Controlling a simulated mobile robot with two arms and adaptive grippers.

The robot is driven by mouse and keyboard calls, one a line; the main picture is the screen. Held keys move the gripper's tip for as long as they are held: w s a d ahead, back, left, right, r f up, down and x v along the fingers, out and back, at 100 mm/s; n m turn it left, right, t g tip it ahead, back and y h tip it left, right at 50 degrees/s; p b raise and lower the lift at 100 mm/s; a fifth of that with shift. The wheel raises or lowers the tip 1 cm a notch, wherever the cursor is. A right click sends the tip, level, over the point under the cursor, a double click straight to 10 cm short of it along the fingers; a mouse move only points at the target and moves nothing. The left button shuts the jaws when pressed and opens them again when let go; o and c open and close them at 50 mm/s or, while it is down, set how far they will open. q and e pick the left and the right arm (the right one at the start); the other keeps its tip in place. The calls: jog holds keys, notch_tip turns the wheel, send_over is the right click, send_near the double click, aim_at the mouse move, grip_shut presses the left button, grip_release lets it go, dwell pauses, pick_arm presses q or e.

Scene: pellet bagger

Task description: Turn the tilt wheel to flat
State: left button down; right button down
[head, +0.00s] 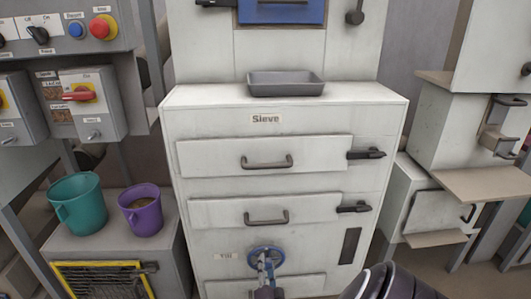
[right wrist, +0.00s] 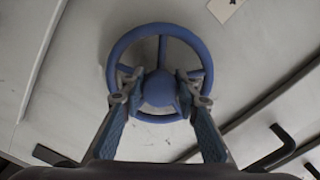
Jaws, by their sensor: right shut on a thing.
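The blue tilt wheel (head: 253,254) is low on the front of the white sieve cabinet, right of a small label (head: 225,256). My right gripper (head: 264,264) is at the wheel, in front of its hub. In the right wrist view, the spoked wheel (right wrist: 160,28) fills the upper middle, and the right gripper's fingers (right wrist: 160,88) lie on both sides of the hub, shut on it. The lower rim is partly hidden between the fingers. I cannot read a tilt angle. My left gripper is not in view.
Above the wheel are two drawers with handles (head: 266,217) and latches (head: 354,208). A grey tray (head: 285,88) stands on the cabinet ledge. A teal bucket (head: 78,203) and a purple jug (head: 141,210) stand at left, below control boxes (head: 92,105).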

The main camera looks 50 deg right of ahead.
jog(key=shift+a+f, duration=0.1)
jog(key=shift+f, duration=0.05)
jog(key=c, duration=1.5)
grip_release()
jog(key=shift+s, duration=0.1)
jog(key=v, duration=1.1)
jog(key=shift+s+a, duration=0.2)
jog(key=shift+a, duration=0.15)
jog(key=shift+a, duration=0.1)
